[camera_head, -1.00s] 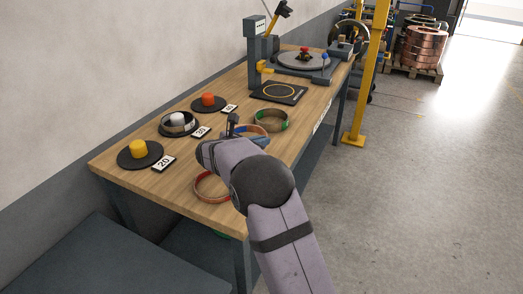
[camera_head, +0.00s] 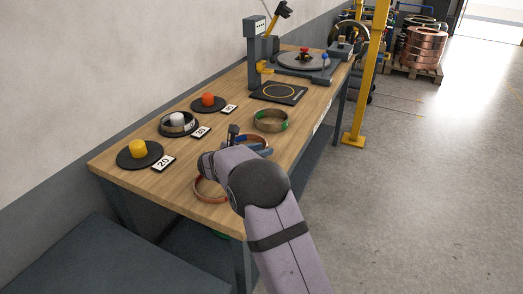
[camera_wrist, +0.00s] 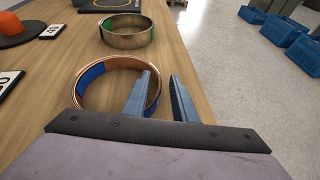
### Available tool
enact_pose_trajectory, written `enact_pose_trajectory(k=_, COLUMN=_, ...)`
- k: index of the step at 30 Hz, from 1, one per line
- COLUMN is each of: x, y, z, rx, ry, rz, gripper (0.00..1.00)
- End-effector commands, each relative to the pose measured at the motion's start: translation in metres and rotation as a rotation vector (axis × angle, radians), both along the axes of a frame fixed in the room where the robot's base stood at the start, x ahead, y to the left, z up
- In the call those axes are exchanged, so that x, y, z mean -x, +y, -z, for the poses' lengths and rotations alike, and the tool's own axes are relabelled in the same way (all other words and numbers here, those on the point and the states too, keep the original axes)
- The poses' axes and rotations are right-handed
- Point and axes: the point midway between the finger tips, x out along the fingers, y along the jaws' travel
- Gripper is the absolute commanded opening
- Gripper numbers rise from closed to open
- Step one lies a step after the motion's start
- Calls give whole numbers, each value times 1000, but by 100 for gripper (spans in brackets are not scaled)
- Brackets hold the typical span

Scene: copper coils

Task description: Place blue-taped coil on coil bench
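The blue-taped coil (camera_wrist: 97,74) is a copper ring with blue tape bands, lying flat on the wooden coil bench (camera_head: 186,190). In the head view the coil (camera_head: 262,139) is partly hidden behind my arm. My gripper (camera_wrist: 163,80) is open at the coil's right side in the wrist view. I cannot tell whether either finger touches the coil. The gripper (camera_head: 234,133) is also small and dark in the head view.
A green-taped coil (camera_head: 271,121) lies just beyond, and a red-taped coil (camera_head: 205,190) lies near the front edge. Round black stands with yellow (camera_head: 138,147), white (camera_head: 177,118) and orange (camera_head: 208,99) knobs line the wall side. A black pad (camera_head: 279,91) lies farther back.

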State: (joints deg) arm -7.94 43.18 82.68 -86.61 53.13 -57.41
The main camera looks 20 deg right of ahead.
Motion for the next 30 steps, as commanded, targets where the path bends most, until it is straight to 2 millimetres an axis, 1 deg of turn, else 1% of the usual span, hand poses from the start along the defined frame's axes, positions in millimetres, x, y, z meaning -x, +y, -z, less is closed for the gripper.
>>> enact_pose_trajectory(k=5, x=0, y=0, z=-3, rx=0, ry=0, rz=0, gripper=25)
enact_pose_trajectory(k=8, x=3, y=5, z=-5, rx=0, ry=-1, rz=-2, gripper=25)
enact_pose_trajectory(k=14, x=18, y=25, z=-16, rx=-1, ry=-1, rz=-3, gripper=25)
enact_pose_trajectory(k=21, x=43, y=58, z=-33, rx=0, ry=-2, rz=-5, gripper=25)
enact_pose_trajectory(k=24, x=52, y=68, z=-39, rx=-1, ry=-1, rz=-3, gripper=25)
enact_pose_trajectory(k=30, x=64, y=83, z=-47, rx=-1, ry=-1, rz=-1, gripper=25)
